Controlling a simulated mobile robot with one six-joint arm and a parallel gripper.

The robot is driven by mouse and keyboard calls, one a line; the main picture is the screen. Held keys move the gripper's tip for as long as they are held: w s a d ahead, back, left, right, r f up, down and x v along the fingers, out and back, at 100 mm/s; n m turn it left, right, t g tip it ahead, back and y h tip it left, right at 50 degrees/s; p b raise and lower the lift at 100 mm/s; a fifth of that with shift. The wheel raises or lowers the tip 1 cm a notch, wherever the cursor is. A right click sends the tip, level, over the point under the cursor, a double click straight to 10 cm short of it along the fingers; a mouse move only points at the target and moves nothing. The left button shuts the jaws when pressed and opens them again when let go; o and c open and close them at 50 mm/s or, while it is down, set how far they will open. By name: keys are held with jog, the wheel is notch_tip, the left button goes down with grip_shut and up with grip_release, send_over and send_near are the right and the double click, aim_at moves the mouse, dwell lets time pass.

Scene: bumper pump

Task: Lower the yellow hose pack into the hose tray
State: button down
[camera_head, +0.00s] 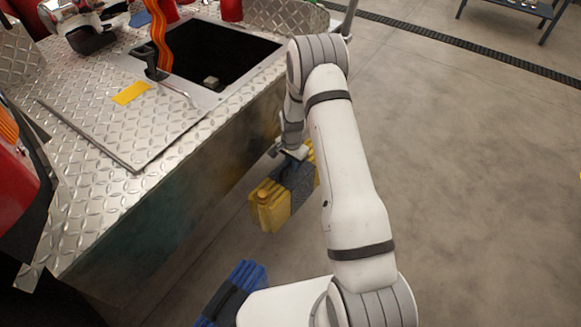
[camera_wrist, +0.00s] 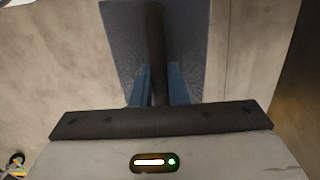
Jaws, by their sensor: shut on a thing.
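The yellow hose pack (camera_head: 272,208) hangs beside the bumper's front face, below its top deck, in the head view. It has a dark grey middle section, and my arm hides part of its right side. My gripper (camera_head: 293,157) is above it, shut on its handle. In the wrist view my gripper's fingers (camera_wrist: 157,88) close around a dark bar (camera_wrist: 155,35) over a grey-blue textured surface. The hose tray (camera_head: 207,98) is a dark rectangular well in the metal deck, up and left of the pack.
An orange hose (camera_head: 161,35) with a dark fitting (camera_head: 150,62) stands at the tray's left edge. A yellow label (camera_head: 131,93) lies on the tread-plate deck (camera_head: 120,120). A blue pack (camera_head: 236,287) is low in front. Open concrete floor (camera_head: 460,180) lies to the right.

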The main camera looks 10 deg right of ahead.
jog(key=shift+r, duration=1.1)
jog(key=shift+w, duration=0.1)
notch_tip(320, 180, up, 16)
jog(key=p, duration=0.9)
notch_tip(320, 180, up, 16)
jog(key=p, duration=0.8)
notch_tip(320, 180, up, 16)
jog(key=p, duration=0.9)
